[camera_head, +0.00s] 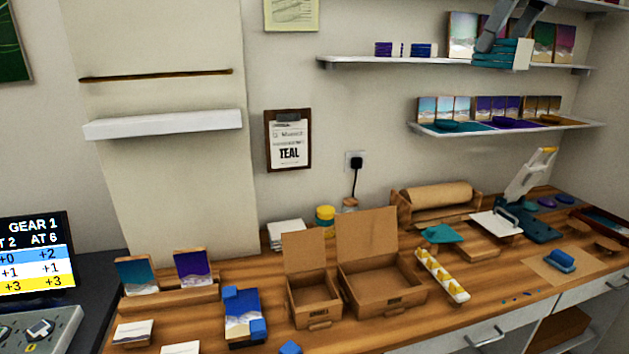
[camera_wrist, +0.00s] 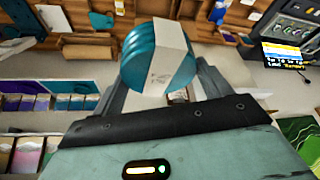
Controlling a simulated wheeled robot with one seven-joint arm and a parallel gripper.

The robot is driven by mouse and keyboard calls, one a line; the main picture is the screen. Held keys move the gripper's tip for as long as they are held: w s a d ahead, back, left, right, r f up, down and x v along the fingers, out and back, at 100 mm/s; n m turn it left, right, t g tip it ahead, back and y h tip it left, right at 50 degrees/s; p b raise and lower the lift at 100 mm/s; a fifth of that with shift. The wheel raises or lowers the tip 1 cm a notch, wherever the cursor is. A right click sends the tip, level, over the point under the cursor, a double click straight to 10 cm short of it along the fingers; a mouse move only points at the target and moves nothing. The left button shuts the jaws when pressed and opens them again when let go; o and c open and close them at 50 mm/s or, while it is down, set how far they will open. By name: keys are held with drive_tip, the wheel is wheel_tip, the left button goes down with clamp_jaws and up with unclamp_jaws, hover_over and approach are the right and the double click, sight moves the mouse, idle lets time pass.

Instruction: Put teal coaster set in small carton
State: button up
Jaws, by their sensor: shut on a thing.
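My gripper (camera_head: 499,38) is shut on the teal coaster set (camera_head: 494,56), a stack of teal slabs with a white band. It holds the set at the height of the upper wall shelf, at the upper right of the head view. In the wrist view the teal coaster set (camera_wrist: 140,58) sits between the fingers, its white side facing the camera. The small carton (camera_head: 314,295) stands open on the bench with its lid up, left of a larger open carton (camera_head: 385,283). Its visible inside looks empty.
The upper shelf (camera_head: 400,62) holds purple and blue coaster stacks (camera_head: 421,50) and several pictures. A lower shelf (camera_head: 505,130) carries more pictures and dishes. A clipboard reading TEAL (camera_head: 289,142) hangs on the wall. A white-and-yellow strip (camera_head: 442,274) lies right of the larger carton.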

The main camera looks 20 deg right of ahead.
drive_tip(key=shift+x, duration=1)
drive_tip(key=a+f+m, duration=0.1)
drive_tip(key=a+f, duration=0.2)
drive_tip(key=f, duration=1.6)
drive_tip(key=a+f+m+h, duration=0.1)
drive_tip(key=a+f, duration=0.2)
drive_tip(key=f, duration=1.6)
drive_tip(key=a+f+m, duration=0.2)
drive_tip(key=a+f, duration=0.1)
drive_tip(key=f, duration=1.6)
drive_tip(key=shift+w+a+f+h, duration=0.2)
drive_tip(key=shift+a+f+h, duration=0.1)
drive_tip(key=shift+f, duration=0.05)
